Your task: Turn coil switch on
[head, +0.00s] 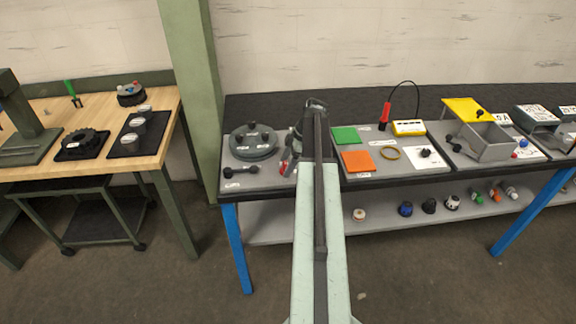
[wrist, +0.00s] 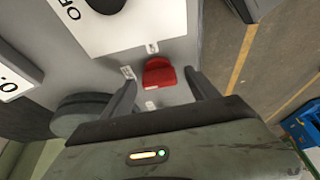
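A small red block (wrist: 158,74), which looks like the coil switch, sits on a grey panel (wrist: 105,72) in the wrist view. Small white labels lie at its upper left and lower edge. My gripper (wrist: 160,79) is open, with one dark finger on each side of the red block. I cannot tell whether either finger touches it. In the head view my arm covers this part of the bench, and only a bit of red (head: 284,168) shows left of it. My gripper's fingertips are hidden there.
A white plate (wrist: 140,22) with black lettering and a dark knob lies beyond the block. A grey round piece (wrist: 78,112) is at the left. In the head view, a round grey fixture (head: 253,142) stands left of my arm, and green and orange squares lie right.

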